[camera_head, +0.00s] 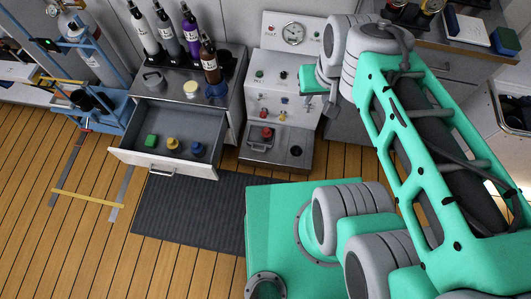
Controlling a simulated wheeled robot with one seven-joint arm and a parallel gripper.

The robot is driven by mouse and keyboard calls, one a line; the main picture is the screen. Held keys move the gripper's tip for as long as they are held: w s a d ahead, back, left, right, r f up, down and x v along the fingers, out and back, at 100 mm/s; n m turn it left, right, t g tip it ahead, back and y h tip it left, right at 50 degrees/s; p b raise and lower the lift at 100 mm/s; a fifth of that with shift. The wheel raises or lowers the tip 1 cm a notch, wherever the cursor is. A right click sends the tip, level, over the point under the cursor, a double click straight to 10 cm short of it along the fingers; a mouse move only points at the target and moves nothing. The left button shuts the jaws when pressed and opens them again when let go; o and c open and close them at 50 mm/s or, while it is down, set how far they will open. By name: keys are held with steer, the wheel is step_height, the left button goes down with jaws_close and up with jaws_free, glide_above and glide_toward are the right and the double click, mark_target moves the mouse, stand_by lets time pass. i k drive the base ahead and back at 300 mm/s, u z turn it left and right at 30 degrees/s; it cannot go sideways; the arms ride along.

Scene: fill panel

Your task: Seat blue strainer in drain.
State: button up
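A small blue knobbed piece (197,148), which looks like the blue strainer, lies in the open drawer (160,173) beside a yellow one (172,144) and a green one (151,141). A dark round hole (295,151), perhaps the drain, is in the low ledge of the white panel unit (284,92) to the right. A red-topped piece (267,133) sits on the same ledge, left of the hole. The end of my arm is in front of the panel's upper right, above the ledge and apart from the drawer. My gripper's fingers cannot be made out.
A dark mat (185,215) lies on the wooden floor in front. A blue cart (95,100) with a gas cylinder stands left.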

mark_target(277, 147)
steer(key=u, duration=1.3)
steer(key=k, duration=0.55)
steer(key=u, duration=0.95)
steer(key=i, duration=0.8)
steer(key=u, duration=0.75)
steer(key=i, duration=0.85)
steer(key=z, duration=0.45)
steer(key=i, duration=0.7)
steer(key=z, duration=0.45)
